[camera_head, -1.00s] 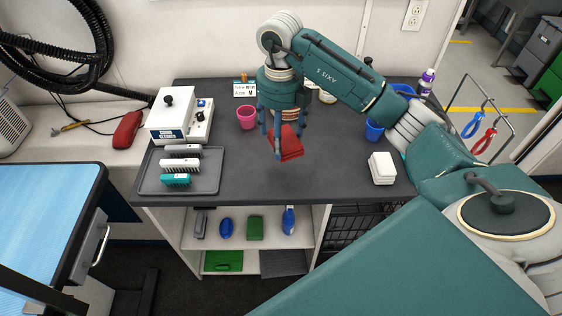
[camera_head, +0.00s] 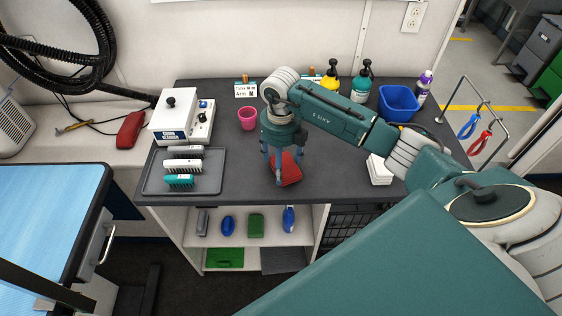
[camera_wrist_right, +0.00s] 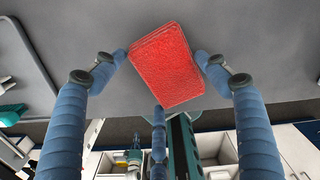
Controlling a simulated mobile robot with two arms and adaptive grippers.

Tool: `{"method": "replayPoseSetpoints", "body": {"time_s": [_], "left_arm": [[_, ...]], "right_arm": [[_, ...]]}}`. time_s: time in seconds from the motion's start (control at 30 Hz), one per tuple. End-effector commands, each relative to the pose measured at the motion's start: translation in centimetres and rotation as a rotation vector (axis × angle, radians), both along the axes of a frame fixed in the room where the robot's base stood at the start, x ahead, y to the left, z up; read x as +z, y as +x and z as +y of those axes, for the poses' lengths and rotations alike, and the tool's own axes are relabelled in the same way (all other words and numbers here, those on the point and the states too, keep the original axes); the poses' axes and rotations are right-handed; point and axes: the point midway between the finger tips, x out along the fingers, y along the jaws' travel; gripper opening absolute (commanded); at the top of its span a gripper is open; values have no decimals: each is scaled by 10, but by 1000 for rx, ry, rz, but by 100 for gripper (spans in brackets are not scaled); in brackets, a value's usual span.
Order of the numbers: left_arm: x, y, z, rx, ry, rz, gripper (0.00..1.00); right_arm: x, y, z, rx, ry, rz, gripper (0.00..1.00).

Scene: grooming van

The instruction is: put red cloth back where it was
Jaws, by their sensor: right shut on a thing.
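The red cloth (camera_head: 289,169) is a folded red pad at the middle of the dark counter (camera_head: 235,180), close to its front edge. My right gripper (camera_head: 282,172) points down over it and is shut on it. In the right wrist view the cloth (camera_wrist_right: 167,66) lies between the blue fingers of my right gripper (camera_wrist_right: 165,57), with two fingertips at its side edges. The cloth is at or just above the counter top; I cannot tell if it touches. My left gripper is not in view.
A grey tray (camera_head: 212,182) with several brushes is to the left of the cloth, with a pink cup (camera_head: 248,117) behind. White folded pads (camera_head: 379,171) lie to the right. A blue bin (camera_head: 398,102) and bottles stand at the back right. The counter around the cloth is clear.

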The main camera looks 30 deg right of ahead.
Motion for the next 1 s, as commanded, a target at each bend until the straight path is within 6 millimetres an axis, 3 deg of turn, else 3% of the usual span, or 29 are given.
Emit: {"method": "replayPoseSetpoints", "body": {"time_s": [0.07,0.1,0.2,0.63,1.0], "left_arm": [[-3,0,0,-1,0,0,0],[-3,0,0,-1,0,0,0],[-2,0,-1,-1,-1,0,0],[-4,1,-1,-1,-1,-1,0],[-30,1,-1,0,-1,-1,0]], "right_arm": [[-3,0,0,0,0,0,53],[-3,0,0,0,0,-1,75],[-2,0,0,0,0,0,92],[7,2,-1,0,-1,-4,92],[81,2,0,0,-1,-7,92]]}}
